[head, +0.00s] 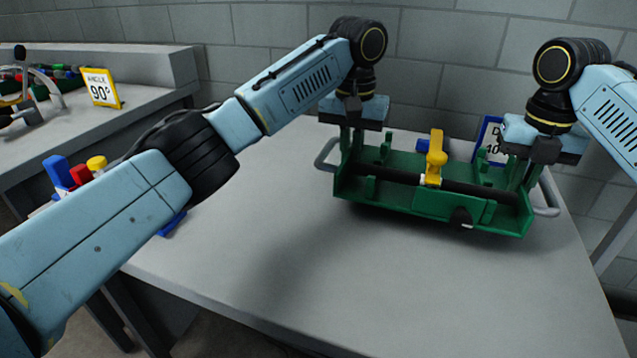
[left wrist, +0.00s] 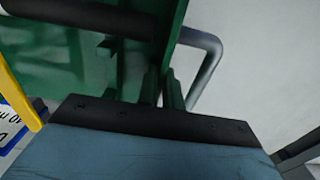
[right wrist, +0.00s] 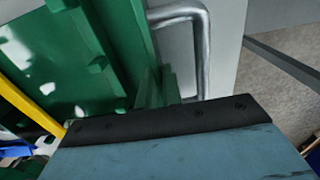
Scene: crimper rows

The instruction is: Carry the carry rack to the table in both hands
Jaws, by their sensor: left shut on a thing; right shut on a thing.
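The carry rack (head: 400,198) is a long green tray with a grey loop handle at each end. A black bar lies along it and a yellow upright piece (head: 435,158) stands near its middle. It is over the grey table (head: 300,280), roughly level; I cannot tell whether its base touches the top. My left gripper (head: 353,150) is shut on the rack's left end, beside the handle (left wrist: 207,65). My right gripper (head: 527,178) is shut on its right end, beside the other handle (right wrist: 203,50).
A blue-framed sign (head: 492,135) stands behind the rack, near the block wall. Blue, red and yellow items (head: 80,174) show behind my left arm at the table's left. Another bench with a yellow-framed sign (head: 100,88) is far left. The table's front and middle are clear.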

